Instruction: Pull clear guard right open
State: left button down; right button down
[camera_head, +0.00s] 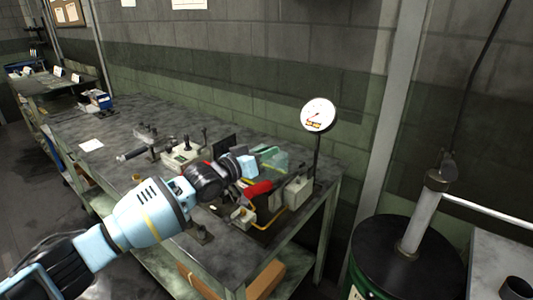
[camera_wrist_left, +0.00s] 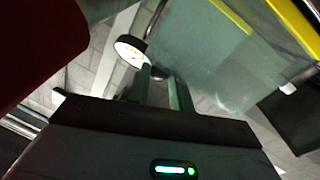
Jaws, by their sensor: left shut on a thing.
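The clear guard (camera_head: 273,157) is a see-through greenish panel at the back of the bench-top machine, near the bench's right end. In the left wrist view the clear guard (camera_wrist_left: 208,60) fills the upper middle, with a yellow strip along its top edge. My left gripper (camera_head: 247,166) reaches in from the left to beside the guard. In the wrist view its fingers (camera_wrist_left: 163,88) are close together at the guard's near edge, shut on it; the exact contact spot is hard to see. My right gripper is not in view.
A red part (camera_head: 257,190) and a grey box (camera_head: 298,190) are close to the gripper. Small fixtures (camera_head: 181,153) stand further left on the bench. A dark drum (camera_head: 405,262) is at the right.

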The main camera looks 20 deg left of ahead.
pick_arm(q)
jog(key=shift+s+d, duration=0.1)
jog(key=shift+d, duration=0.2)
jog(key=shift+f, duration=0.1)
jog(key=c, duration=1.2)
grip_release()
jog(key=shift+c, duration=0.2)
jog(key=shift+a, duration=0.15)
jog(key=v, duration=0.7)
jog(key=shift+s, duration=0.4)
jog(key=shift+a, duration=0.1)
